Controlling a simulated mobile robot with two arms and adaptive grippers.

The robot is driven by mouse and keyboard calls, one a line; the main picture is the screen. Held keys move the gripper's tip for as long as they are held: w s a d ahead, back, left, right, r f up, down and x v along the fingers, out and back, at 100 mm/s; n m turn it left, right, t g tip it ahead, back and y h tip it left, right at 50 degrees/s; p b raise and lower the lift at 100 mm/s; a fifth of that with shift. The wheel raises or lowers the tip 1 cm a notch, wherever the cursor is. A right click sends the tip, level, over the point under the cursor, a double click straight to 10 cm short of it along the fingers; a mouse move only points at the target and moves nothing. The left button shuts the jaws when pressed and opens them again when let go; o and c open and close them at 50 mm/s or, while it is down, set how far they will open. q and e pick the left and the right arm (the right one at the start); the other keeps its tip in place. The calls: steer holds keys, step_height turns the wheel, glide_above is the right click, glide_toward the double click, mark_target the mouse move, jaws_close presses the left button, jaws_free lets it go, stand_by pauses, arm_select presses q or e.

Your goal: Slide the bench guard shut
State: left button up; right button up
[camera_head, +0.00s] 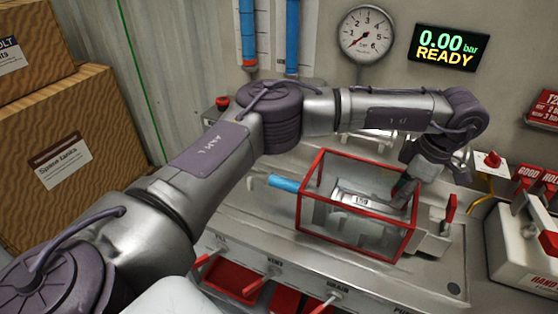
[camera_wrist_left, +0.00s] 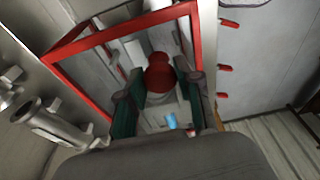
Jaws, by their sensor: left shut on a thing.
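The bench guard (camera_head: 310,171) is a clear box with a red frame on the metal bench. It stands over a grey fixture with a label (camera_head: 362,201). A blue cylinder (camera_head: 284,183) sticks out at its left side. My left gripper (camera_head: 402,190) reaches down at the guard's right end. In the left wrist view its fingers are closed around a red knob (camera_wrist_left: 158,75), with the guard's red frame (camera_wrist_left: 120,32) around and beyond it. How the knob joins the guard is hidden. My right gripper is not in view.
A pressure gauge (camera_head: 366,33) and a display reading 0.00 bar READY (camera_head: 445,47) are on the back wall. Red-handled valves and red bins (camera_head: 232,280) line the bench front. A white box (camera_head: 520,248) stands at right. Cardboard boxes (camera_head: 62,160) are stacked at left.

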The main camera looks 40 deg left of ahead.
mark_target(406, 208)
arm_select(q)
steer(key=shift+w+d, duration=0.15)
steer(key=shift+d, duration=0.3)
steer(key=shift+w+d, duration=0.15)
steer(key=shift+d, duration=0.45)
steer(key=shift+w+d, duration=0.15)
steer(key=shift+d, duration=0.45)
steer(key=o, duration=0.9)
step_height(406, 208, up, 8)
steer(key=p, duration=0.4)
steer(key=shift+f, duration=0.25)
steer(key=shift+s, duration=0.1)
